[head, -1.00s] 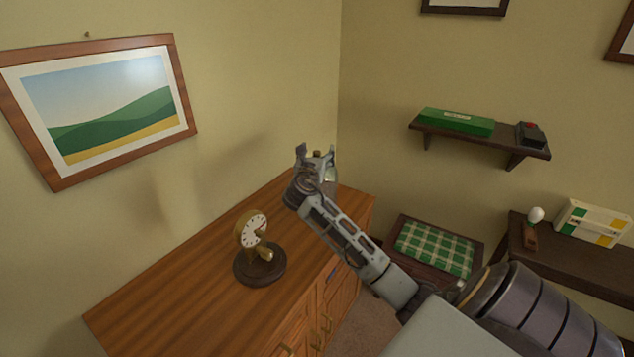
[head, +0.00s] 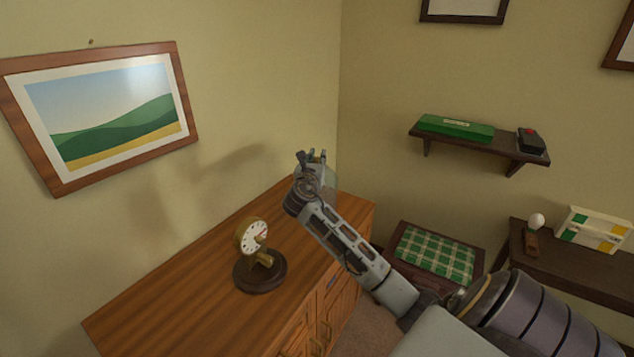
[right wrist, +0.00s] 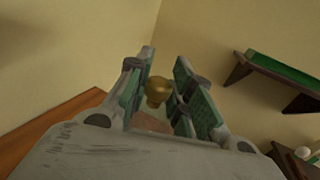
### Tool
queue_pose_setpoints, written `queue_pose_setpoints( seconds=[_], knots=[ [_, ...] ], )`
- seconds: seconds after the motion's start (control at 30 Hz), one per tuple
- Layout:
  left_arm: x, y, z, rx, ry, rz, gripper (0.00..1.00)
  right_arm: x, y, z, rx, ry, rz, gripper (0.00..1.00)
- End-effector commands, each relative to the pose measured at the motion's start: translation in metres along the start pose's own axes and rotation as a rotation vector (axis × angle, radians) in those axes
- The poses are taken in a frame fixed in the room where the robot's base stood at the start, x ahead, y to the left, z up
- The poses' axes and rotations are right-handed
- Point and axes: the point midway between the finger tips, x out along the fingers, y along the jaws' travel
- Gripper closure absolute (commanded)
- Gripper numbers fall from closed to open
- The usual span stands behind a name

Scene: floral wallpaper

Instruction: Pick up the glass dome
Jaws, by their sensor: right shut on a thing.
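The glass dome (head: 329,183) is clear and shows faintly behind my right gripper in the head view, over the far right end of the wooden cabinet (head: 215,282). Its brass knob (right wrist: 158,91) sits between the two green-padded fingers in the right wrist view. My right gripper (head: 312,157) is shut on this knob; the gripper also fills the right wrist view (right wrist: 159,92). Much of the dome is hidden by the gripper and wrist, and I cannot tell whether its rim touches the cabinet. My left gripper is not in view.
A brass clock (head: 253,237) on a round dark base (head: 260,276) stands on the cabinet, left of the dome. A checked cushion seat (head: 435,253) is right of the cabinet. A wall shelf (head: 480,142) holds a green box (head: 456,127). The cabinet's left part is clear.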

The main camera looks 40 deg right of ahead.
Motion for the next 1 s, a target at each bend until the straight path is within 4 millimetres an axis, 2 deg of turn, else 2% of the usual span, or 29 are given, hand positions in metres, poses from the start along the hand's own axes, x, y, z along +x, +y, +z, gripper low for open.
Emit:
queue_pose_setpoints(
  seconds=[0.07,0.27,0.53,0.8,1.0],
  knots=[
    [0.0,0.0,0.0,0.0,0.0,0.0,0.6,0.0,-0.001,-0.007,-0.006,0.012,-0.003,1.0],
    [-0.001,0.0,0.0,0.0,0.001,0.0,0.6,0.0,-0.001,0.0,-0.006,0.012,-0.003,1.0],
    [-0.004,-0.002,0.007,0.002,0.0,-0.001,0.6,0.001,0.0,0.035,-0.001,0.005,-0.002,1.0],
    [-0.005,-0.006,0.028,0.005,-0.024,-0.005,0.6,0.001,0.0,0.076,0.0,0.002,-0.002,1.0],
    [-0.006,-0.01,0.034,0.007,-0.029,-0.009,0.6,0.001,0.0,0.095,-0.001,0.001,-0.001,1.0]
  ],
)
